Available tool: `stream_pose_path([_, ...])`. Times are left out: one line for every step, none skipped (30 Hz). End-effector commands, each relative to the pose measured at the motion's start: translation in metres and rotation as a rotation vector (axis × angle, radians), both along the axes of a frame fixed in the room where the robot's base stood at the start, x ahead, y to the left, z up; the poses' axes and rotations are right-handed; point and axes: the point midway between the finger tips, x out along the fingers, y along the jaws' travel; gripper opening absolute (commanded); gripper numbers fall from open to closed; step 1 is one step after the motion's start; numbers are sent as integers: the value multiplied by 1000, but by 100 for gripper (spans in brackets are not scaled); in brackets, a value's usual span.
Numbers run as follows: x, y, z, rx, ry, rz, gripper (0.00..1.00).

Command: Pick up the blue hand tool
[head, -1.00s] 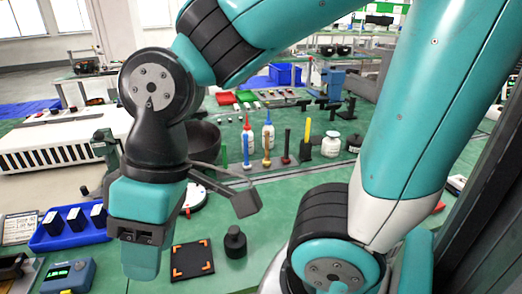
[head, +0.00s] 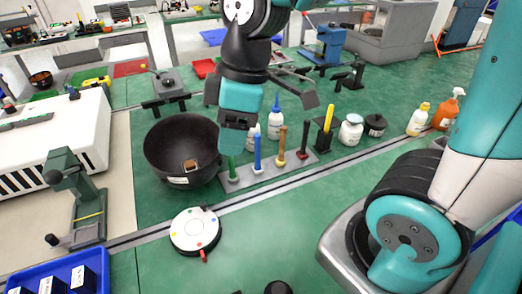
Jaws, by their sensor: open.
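The blue hand tool (head: 257,154) stands upright in a grey rack (head: 268,175) right of the black bowl. A green-handled tool (head: 232,168) stands to its left, and a tan one (head: 281,147) and a dark red one (head: 304,142) to its right. My gripper (head: 231,152) hangs pointing down, just left of the blue tool in the picture, overlapping the green tool's top and the bowl's rim. It holds nothing that I can see. Its fingers are seen nearly edge-on, so the gap between them is hidden. Its depth relative to the tools is unclear.
The large black bowl (head: 170,150) stands left of the rack. White bottles (head: 275,122) stand behind it, and a black holder with a yellow tool (head: 325,130) at its right end. A round white device (head: 195,230) lies in front. Green table (head: 290,225) is bare at front right.

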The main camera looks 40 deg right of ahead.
Motion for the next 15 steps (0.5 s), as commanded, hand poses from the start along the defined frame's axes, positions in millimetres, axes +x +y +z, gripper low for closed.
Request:
stream_pose_path([22,-15,12,-37,-20,82,50])
stream_pose_path([34,-25,13,-60,-35,142,50])
stream_pose_path([48,-37,14,-89,-52,224,50])
stream_pose_path([58,-46,15,-110,-60,285,50])
stream_pose_path([67,-56,14,-130,-68,343,50])
stream_pose_path([78,-67,14,-155,-74,419,50])
stream_pose_path([85,-76,13,-172,-79,472,50])
stream_pose_path([92,-83,12,-187,-80,523,50])
stream_pose_path([99,-93,11,-204,-82,584,50])
stream_pose_path([104,-99,9,-215,-80,625,50])
stream_pose_path([108,-105,8,-225,-81,663,50])
stream_pose_path([112,-112,7,-235,-79,704,50])
stream_pose_path([115,-115,6,-241,-79,733,50])
stream_pose_path([117,-118,5,-246,-79,756,50])
stream_pose_path([119,-122,3,-251,-77,778,50])
